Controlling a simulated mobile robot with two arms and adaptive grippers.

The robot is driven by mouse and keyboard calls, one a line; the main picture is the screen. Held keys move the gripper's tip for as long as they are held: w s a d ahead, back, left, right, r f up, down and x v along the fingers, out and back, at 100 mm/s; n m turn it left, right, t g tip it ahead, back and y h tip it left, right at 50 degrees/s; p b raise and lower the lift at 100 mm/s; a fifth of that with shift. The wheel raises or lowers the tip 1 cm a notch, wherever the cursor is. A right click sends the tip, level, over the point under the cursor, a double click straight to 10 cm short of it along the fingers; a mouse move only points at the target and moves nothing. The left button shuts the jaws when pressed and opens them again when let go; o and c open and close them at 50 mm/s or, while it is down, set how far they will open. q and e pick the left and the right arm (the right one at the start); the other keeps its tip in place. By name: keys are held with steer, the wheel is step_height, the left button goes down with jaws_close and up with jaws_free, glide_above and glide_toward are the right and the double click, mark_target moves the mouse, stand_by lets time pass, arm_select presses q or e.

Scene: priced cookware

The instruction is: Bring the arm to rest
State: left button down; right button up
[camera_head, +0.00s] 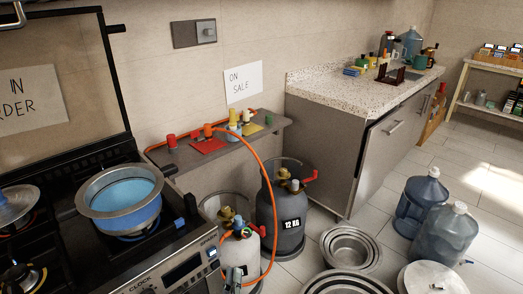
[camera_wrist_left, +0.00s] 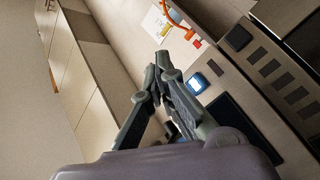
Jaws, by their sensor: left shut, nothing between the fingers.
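My left gripper (camera_wrist_left: 160,78) is in the middle of the left wrist view, with its fingertips together and nothing between them. In the head view only a small grey part of it (camera_head: 234,279) shows at the bottom edge, in front of the stove's right corner. My right gripper is in neither view.
A blue pot (camera_head: 122,200) sits on the stove (camera_head: 75,254). Gas cylinders (camera_head: 284,210) stand right of the stove, under a shelf (camera_head: 185,155) with an orange hose (camera_head: 266,180). Pans (camera_head: 350,252) and water jugs (camera_head: 445,235) stand on the floor. A counter (camera_head: 350,88) is behind.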

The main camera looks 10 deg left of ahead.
arm_select(q)
steer(key=s+f+m+g+h, duration=0.1)
steer(key=s+f+m+g, duration=0.25)
steer(key=f, duration=0.65)
steer(key=s+d+f+m+g+h, duration=0.1)
steer(key=s+f+m+g+h, duration=0.15)
steer(key=s+f, duration=0.45)
steer(key=s+f+m+g+h, duration=0.1)
steer(key=s+f+m+g, duration=0.15)
steer(key=f, duration=0.95)
steer(key=s+a+f+m+g, duration=0.1)
steer(key=s+a+f+g, duration=0.2)
steer(key=s, duration=0.6)
steer(key=s+a+f+m+g+y, duration=0.1)
steer(key=s+a+f+m+g, duration=0.1)
steer(key=s+f, duration=0.5)
steer(key=s+a+f+m+g+y+p, duration=0.1)
steer(key=s+a+f+g, duration=0.3)
steer(key=s, duration=0.8)
step_height(320, 180, down, 2)
steer(key=shift+s+a+f+m, duration=0.1)
steer(key=shift+s+a+m, duration=0.35)
steer(key=shift+a, duration=0.8)
steer(key=shift+y, duration=0.25)
